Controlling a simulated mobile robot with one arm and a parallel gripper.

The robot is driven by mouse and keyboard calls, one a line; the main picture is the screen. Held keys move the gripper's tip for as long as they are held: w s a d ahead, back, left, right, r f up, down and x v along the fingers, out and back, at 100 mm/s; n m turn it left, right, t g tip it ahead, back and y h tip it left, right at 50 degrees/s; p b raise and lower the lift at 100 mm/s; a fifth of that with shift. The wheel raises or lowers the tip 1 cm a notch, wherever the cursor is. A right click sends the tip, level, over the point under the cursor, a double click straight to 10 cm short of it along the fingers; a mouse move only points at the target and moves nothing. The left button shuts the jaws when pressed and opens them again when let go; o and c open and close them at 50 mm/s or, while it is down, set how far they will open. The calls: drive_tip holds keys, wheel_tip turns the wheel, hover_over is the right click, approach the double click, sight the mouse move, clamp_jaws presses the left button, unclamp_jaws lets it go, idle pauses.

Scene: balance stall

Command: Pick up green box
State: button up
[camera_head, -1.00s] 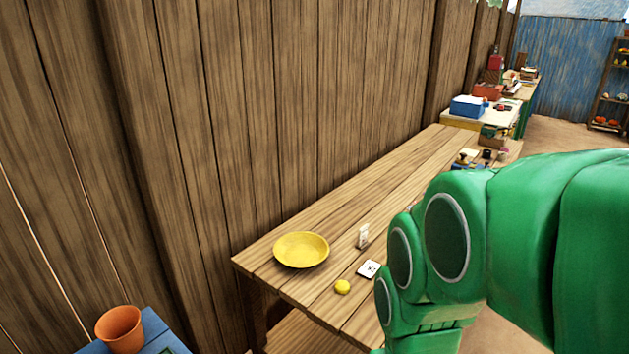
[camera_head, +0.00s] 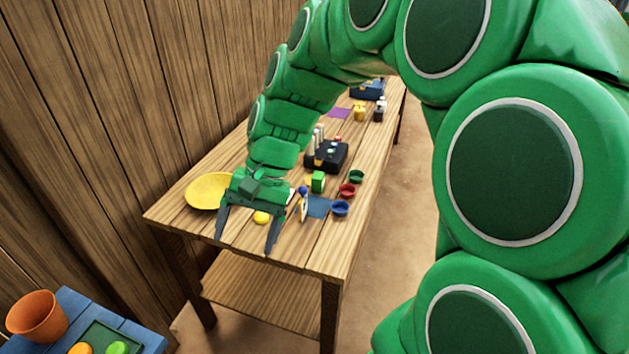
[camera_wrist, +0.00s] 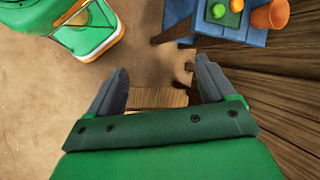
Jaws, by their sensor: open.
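The green box (camera_head: 318,181) is a small bright green block on the wooden table (camera_head: 300,239), in front of a black case. My gripper (camera_head: 246,238) is open and empty near the table's near end, to the left of the green box and apart from it. Its two dark fingers point down and are spread wide. In the wrist view my gripper (camera_wrist: 162,70) shows open fingers with nothing between them; the green box is not in that view.
A yellow plate (camera_head: 204,194) and yellow ball (camera_head: 262,217) are by my gripper. A black case (camera_head: 333,156), blue mat (camera_head: 318,207), and green (camera_head: 356,176), red (camera_head: 347,190) and blue (camera_head: 340,208) cups surround the box. A blue stand (camera_wrist: 220,28) bears an orange pot (camera_wrist: 270,15).

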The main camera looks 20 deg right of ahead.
drive_tip(key=w+d+m+t+y, duration=0.1)
drive_tip(key=w+d+m+y, duration=0.2)
drive_tip(key=w, duration=0.9)
drive_tip(key=m+t+y, duration=0.4)
drive_tip(key=m+t, duration=0.2)
drive_tip(key=m, duration=0.6)
hover_over(322, 176)
drive_tip(key=s+a, duration=0.5)
drive_tip(key=a, duration=0.5)
wheel_tip(322, 176, down, 13)
drive_tip(key=d+f+m+t, duration=0.1)
drive_tip(key=d+f+m, duration=0.1)
drive_tip(key=d, duration=0.3)
drive_tip(key=w+d+f+m+t+h, duration=0.1)
drive_tip(key=d+f+m, duration=0.1)
drive_tip(key=d+f, duration=0.2)
drive_tip(key=d+f+m+t+h, duration=0.1)
drive_tip(key=d+f+m, duration=0.1)
drive_tip(key=d+f, duration=0.2)
drive_tip(key=shift+w+d+t, duration=0.15)
drive_tip(key=shift+d+t, duration=0.05)
drive_tip(key=shift+d, duration=0.4)
drive_tip(key=shift+w+d+t, duration=0.15)
drive_tip(key=shift+d+t, duration=0.05)
drive_tip(key=shift+d, duration=0.35)
drive_tip(key=shift+x, duration=3.8)
drive_tip(key=shift+s+a+r, duration=0.1)
drive_tip(key=shift+s+a, duration=0.05)
drive_tip(key=shift+a, duration=0.05)
drive_tip(key=c, duration=1.1)
